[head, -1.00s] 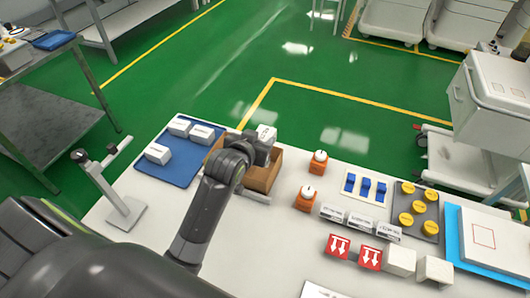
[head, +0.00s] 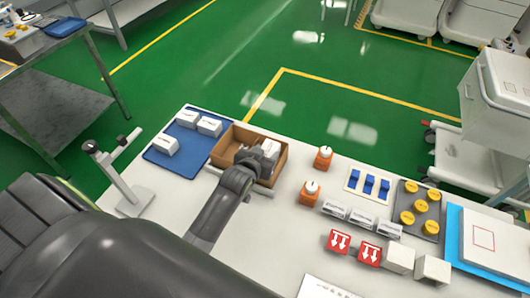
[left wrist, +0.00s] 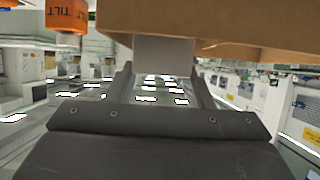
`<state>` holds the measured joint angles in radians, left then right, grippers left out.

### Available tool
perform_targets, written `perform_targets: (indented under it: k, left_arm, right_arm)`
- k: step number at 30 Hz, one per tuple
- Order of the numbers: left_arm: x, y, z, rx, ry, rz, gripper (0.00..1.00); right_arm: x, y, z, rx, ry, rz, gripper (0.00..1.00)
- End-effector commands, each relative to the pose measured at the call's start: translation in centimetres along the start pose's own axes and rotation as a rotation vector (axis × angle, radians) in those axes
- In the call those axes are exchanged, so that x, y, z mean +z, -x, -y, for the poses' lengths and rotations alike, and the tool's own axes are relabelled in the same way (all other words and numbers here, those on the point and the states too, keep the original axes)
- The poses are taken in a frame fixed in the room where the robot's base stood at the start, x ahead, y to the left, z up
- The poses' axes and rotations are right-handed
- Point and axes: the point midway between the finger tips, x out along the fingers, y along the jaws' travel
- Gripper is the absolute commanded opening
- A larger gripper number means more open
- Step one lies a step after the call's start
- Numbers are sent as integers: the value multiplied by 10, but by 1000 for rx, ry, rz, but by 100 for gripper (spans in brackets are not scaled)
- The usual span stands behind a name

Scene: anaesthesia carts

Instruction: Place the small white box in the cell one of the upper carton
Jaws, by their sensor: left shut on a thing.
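The open brown carton (head: 228,137) stands at the back of the white table. My left gripper (head: 265,158) is over its right part and hides much of the inside. The gripper is shut on the small white box (head: 271,146), which shows at the carton's right end. In the left wrist view the box (left wrist: 163,55) sits between the two fingers (left wrist: 163,88), with the carton wall (left wrist: 225,25) above and behind it. I cannot tell whether the box touches the carton floor, and cell dividers are not clear. My right gripper is not in view.
A blue mat (head: 170,162) with white boxes lies left of the carton. Two orange items (head: 323,157) stand to its right, then blue pieces (head: 369,184) and a grey tray of yellow-topped items (head: 406,230). A grey stand (head: 128,200) is at the table's left edge.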

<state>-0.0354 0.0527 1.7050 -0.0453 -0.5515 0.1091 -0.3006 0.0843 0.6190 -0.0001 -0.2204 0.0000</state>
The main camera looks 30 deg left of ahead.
Motion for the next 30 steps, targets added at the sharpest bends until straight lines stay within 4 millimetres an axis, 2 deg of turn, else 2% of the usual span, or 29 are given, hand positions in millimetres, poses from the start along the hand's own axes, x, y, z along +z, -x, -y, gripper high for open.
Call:
perform_targets:
  k: [23,24,28,30]
  left_arm:
    - [11,-6,0,0,0,-2,22]
    - [11,-6,0,0,0,-1,52]
    - [11,-6,0,0,0,-1,69]
    - [11,-6,0,0,0,-1,69]
  right_arm:
    - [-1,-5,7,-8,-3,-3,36]
    - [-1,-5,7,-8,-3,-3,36]
    - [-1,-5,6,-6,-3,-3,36]
    - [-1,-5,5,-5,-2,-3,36]
